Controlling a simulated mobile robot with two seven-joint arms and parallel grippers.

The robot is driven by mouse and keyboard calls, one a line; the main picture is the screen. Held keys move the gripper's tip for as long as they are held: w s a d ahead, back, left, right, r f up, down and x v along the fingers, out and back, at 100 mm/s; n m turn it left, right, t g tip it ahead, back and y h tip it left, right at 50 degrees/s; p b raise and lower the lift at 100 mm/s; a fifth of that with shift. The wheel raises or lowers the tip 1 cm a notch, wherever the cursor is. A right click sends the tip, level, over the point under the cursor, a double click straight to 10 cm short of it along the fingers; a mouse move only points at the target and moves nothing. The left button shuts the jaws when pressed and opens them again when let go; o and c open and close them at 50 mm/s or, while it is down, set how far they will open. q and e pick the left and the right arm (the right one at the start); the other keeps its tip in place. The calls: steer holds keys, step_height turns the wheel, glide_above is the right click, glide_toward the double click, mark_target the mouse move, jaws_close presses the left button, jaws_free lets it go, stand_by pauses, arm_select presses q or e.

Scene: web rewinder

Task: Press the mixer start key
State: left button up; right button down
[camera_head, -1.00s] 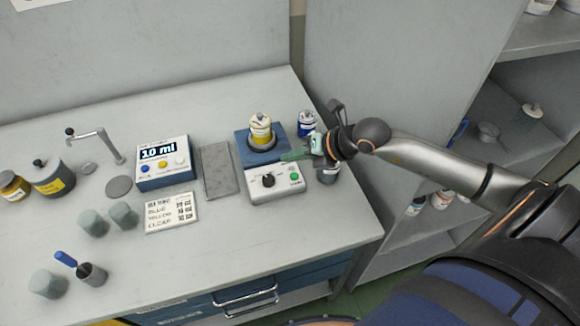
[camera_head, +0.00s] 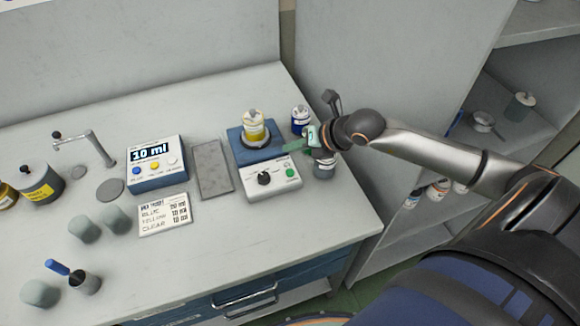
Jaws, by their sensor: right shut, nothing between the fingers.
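The mixer (camera_head: 243,157) stands on the grey table, a blue block with a white front panel (camera_head: 258,192). The panel carries a black knob (camera_head: 264,178) and a green key (camera_head: 291,172) at its right side. A yellow-labelled container (camera_head: 254,127) sits upright on top of the mixer. My right gripper (camera_head: 290,149) is shut and empty, its green fingertips pointing left. It appears above the rear right of the panel, behind the green key in the picture; I cannot tell its exact height. My left gripper is not in view.
A blue-labelled jar (camera_head: 300,120) and a grey jar (camera_head: 325,168) stand close to my right gripper. A dispenser box reading 10 ml (camera_head: 157,180), a grey plate (camera_head: 212,168) and a recipe card (camera_head: 165,214) lie left of the mixer. Open shelves (camera_head: 520,75) stand right.

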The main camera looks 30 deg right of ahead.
mark_target(290, 173)
arm_select(q)
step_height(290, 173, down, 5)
steer(key=b, duration=0.4)
arm_select(e)
step_height(290, 173, down, 7)
steer(key=shift+r, duration=0.2)
arm_select(q)
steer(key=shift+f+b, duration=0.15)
steer(key=shift+b, duration=0.15)
arm_select(e)
steer(key=shift+f, duration=0.1)
stand_by(1.0)
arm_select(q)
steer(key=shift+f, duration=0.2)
arm_select(e)
steer(key=shift+f, duration=0.3)
